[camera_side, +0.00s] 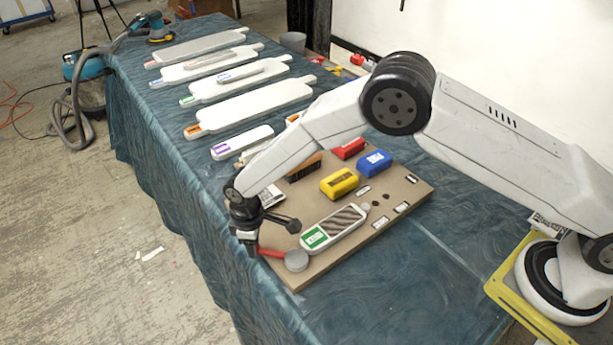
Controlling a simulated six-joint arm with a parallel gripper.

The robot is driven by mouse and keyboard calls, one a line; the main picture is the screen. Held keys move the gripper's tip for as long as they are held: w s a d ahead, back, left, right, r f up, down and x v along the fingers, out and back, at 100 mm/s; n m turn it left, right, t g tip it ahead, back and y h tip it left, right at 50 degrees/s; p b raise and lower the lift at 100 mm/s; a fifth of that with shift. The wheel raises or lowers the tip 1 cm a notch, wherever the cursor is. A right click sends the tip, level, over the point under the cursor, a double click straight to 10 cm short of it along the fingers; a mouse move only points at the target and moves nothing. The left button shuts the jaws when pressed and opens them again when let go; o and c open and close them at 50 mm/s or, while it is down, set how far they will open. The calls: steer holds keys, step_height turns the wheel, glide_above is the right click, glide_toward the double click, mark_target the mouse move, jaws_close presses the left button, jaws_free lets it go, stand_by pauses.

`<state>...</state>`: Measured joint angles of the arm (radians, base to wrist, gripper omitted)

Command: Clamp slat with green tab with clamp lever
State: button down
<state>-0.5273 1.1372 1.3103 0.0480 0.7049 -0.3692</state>
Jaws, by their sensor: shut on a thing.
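A white slat with a green tab (345,222) lies on the brown board (400,213), with a dark striped patch along its middle. Its green tab is at the near left end. The clamp lever (271,253) has a red handle and a round grey head (297,261), which is beside the tab end of the slat. Whether the head overlaps the slat is hard to tell. My gripper (250,249) is at the board's left edge, shut on the outer end of the red handle. Its fingertips are small and dark here.
Blue (374,163), yellow (339,183) and red (348,148) blocks stand at the back of the board. Several white slats (250,105) with coloured tabs lie along the cloth-covered table. The cloth right of the board is clear.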

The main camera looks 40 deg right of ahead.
steer(key=s+a+n, duration=0.1)
steer(key=n, duration=0.1)
steer(key=s+n, duration=0.1)
steer(key=shift+s+a+n, duration=0.2)
steer(key=shift+a+n, duration=0.2)
steer(key=shift+s+a+n, duration=0.25)
steer(key=shift+s+n, duration=0.4)
steer(key=shift+n, duration=0.25)
steer(key=s+n, duration=0.2)
steer(key=shift+a+n, duration=0.2)
steer(key=shift+n, duration=0.1)
steer(key=shift+s+d+n, duration=0.1)
steer(key=shift+s+n, duration=0.8)
steer(key=shift+n, duration=0.5)
steer(key=shift+f, duration=0.1)
steer(key=shift+c, duration=1.7)
jaws_free()
